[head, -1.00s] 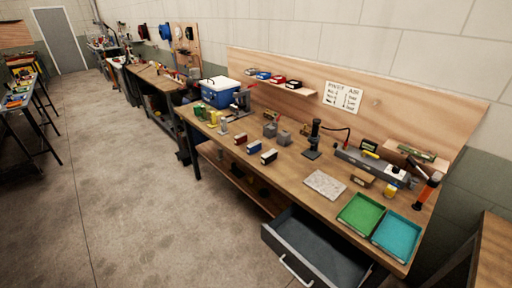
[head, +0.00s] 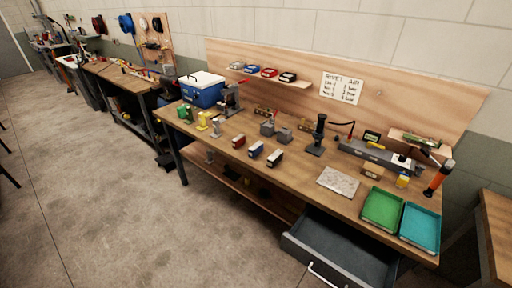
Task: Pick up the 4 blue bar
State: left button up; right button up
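A small blue block with a pale end (head: 256,150) stands on the workbench (head: 225,161) near its front edge. It is between a red block (head: 239,141) and a black block with a white face (head: 274,158). Another blue item (head: 252,70) lies on the wall shelf, among white, red and black ones. A wall sign (head: 341,87) is headed "RIVET AIR", with several lines too small to read surely. I cannot tell which item the task names. Neither of my grippers shows in the head view.
An open grey drawer (head: 340,250) juts out at the front right. Green (head: 382,208) and teal (head: 420,228) trays and a speckled slab (head: 338,181) lie on the bench's right part. A blue-and-white cooler (head: 203,90) stands at the left end. The floor in front is clear.

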aim_at(256, 149)
jog(key=i+j+z, duration=0.15)
jog(key=j, duration=0.25)
jog(key=i+j+z, duration=0.2)
jog(key=i+j, duration=0.15)
jog(key=i+j+z, duration=0.4)
jog(key=i+j, duration=0.3)
